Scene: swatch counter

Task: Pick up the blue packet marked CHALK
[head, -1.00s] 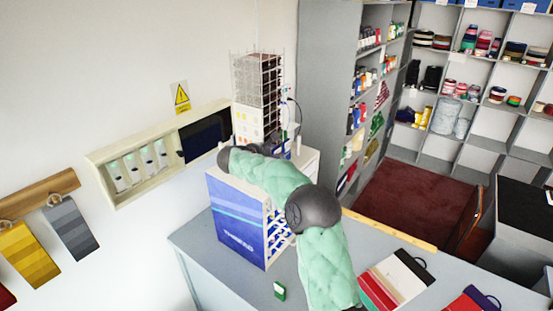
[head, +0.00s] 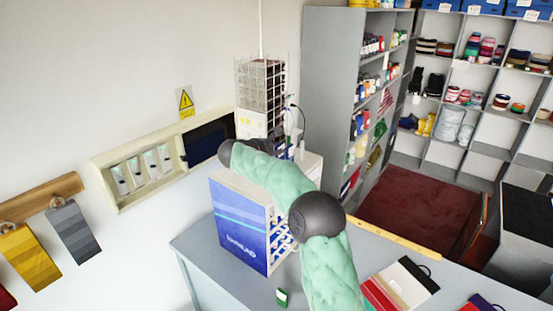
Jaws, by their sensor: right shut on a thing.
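My right arm in pale green padding reaches over the counter, past a blue and white box, to the far end. My right gripper (head: 279,139) is small and dark there, partly hidden by my own arm and the thread box. It is shut on a small blue thing (head: 288,152), apparently a packet, beside the white unit. Any marking on it is too small to read, so I cannot confirm CHALK. Whether it is clear of the surface below cannot be told. My left gripper is not in view.
The blue and white box (head: 238,228) stands upright on the grey counter (head: 208,270). A small green packet (head: 282,297) lies in front of it. A wire rack (head: 262,85) stands behind the gripper. Colour swatch cards (head: 400,284) lie at right. Shelves (head: 330,95) stand beyond.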

